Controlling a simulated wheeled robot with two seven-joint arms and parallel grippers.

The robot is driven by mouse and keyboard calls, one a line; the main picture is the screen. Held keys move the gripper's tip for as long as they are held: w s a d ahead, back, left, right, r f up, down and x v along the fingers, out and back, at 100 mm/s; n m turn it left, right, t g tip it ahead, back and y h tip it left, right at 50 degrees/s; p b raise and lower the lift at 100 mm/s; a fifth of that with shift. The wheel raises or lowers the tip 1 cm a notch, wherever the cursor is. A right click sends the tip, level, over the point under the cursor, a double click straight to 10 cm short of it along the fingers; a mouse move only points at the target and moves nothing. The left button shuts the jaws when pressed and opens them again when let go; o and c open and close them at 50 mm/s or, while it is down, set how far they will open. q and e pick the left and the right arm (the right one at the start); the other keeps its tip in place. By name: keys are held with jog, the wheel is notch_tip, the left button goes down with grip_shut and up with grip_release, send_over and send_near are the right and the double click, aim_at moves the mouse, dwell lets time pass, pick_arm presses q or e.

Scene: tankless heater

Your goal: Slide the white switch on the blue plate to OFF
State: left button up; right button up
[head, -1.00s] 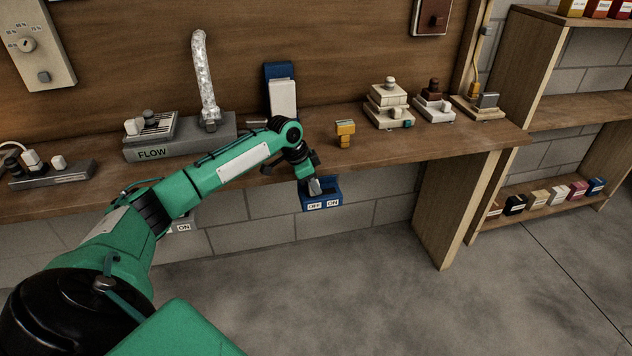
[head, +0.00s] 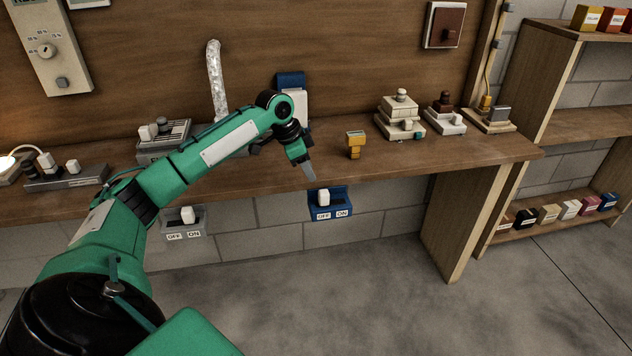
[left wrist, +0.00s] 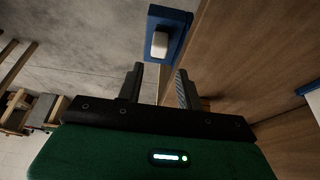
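The blue plate (head: 345,203) is mounted below the front edge of the wooden bench, with OFF on the left and ON on the right. Its white switch (head: 323,198) stands above the OFF label. My left gripper (head: 308,170) is above the plate, apart from the switch. In the left wrist view the gripper (left wrist: 160,82) is open and empty, its two fingers spread. That view also shows the white switch (left wrist: 160,44) on the blue plate (left wrist: 168,20) beyond the fingertips. My right gripper is not in view.
A grey plate with another white switch (head: 187,214) is left of the blue one under the bench. On the bench top (head: 400,160) stand a yellow block (head: 355,144) and several switch boxes. The floor (head: 350,300) in front is clear.

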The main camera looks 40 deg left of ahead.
pick_arm(q)
jog(key=shift+v, duration=1.7)
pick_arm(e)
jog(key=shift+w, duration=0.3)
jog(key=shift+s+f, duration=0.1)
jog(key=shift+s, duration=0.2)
